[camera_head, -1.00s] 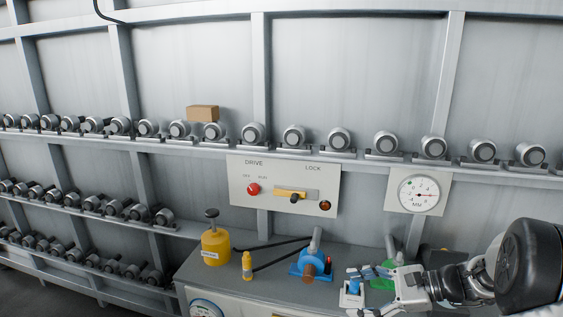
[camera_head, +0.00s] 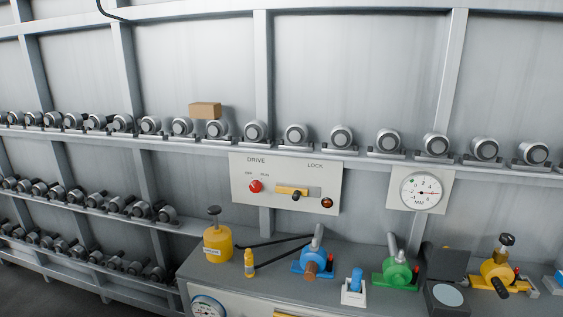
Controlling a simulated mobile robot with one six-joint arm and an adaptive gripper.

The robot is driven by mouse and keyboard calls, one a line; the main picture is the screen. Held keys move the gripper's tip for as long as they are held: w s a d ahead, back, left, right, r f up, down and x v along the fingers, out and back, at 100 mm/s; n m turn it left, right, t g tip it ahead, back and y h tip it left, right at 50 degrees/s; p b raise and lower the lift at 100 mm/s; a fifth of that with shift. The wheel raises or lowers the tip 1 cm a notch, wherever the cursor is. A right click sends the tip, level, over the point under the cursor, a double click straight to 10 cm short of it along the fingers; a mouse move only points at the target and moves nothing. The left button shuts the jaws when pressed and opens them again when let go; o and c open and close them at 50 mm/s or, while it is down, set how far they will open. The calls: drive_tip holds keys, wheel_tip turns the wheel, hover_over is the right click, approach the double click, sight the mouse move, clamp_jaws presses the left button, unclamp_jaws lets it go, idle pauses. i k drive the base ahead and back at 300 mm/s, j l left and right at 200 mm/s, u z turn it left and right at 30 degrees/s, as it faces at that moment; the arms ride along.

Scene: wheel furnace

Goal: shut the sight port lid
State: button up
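The sight port (camera_head: 437,306) looks to be the dark square block with a pale round window at the lower right of the head view, on the bench top. A dark flat plate, apparently its lid (camera_head: 449,263), stands raised at the back of the block, so the round window is uncovered. The lid is dark against the bench, and its hinge is too small to make out. My gripper is not in view.
A green clamp-like device (camera_head: 397,272) stands close left of the port and a yellow one (camera_head: 497,275) close right. Farther left are a white-based blue knob (camera_head: 355,288), a blue device (camera_head: 314,262) and a yellow can (camera_head: 217,243). A control panel (camera_head: 286,182) is on the wall.

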sight(446, 263)
drive_tip(key=i+l+z, duration=0.45)
drive_tip(key=i+l, duration=0.55)
drive_tip(key=l, duration=0.1)
